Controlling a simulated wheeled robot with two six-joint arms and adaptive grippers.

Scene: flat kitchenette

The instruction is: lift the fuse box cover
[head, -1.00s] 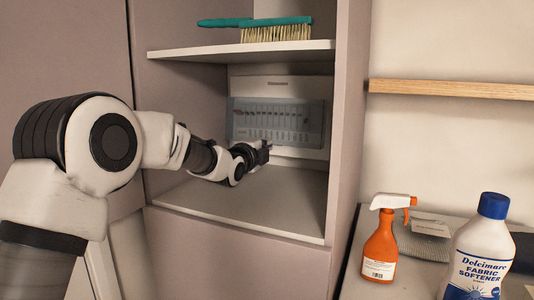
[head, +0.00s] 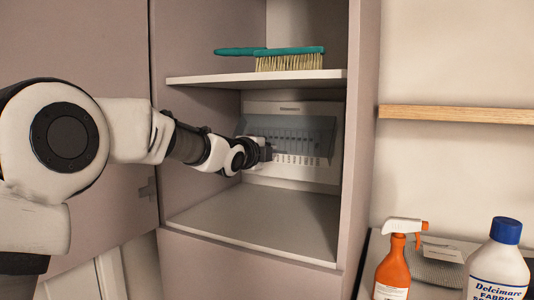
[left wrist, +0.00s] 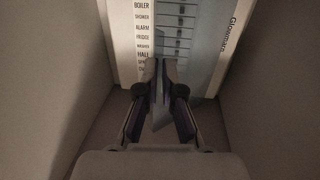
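The fuse box (head: 268,107) is a pale panel on the back wall of the cabinet's middle compartment. Its translucent blue-grey cover (head: 308,138) is tilted outward at the bottom, and a row of black labels shows clearly below its lower edge. My left gripper (head: 268,152) is at the cover's lower left part. In the left wrist view, my left fingertips (left wrist: 161,68) are nearly together, with the thin cover edge (left wrist: 160,118) between them. Printed labels and switches show beyond the fingers. My right gripper is not in view.
A shelf (head: 250,78) above the fuse box holds a teal brush (head: 290,58). The cabinet floor (head: 260,215) below is clear. An orange spray bottle (head: 394,268) and a white softener bottle (head: 497,268) stand on the counter at right.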

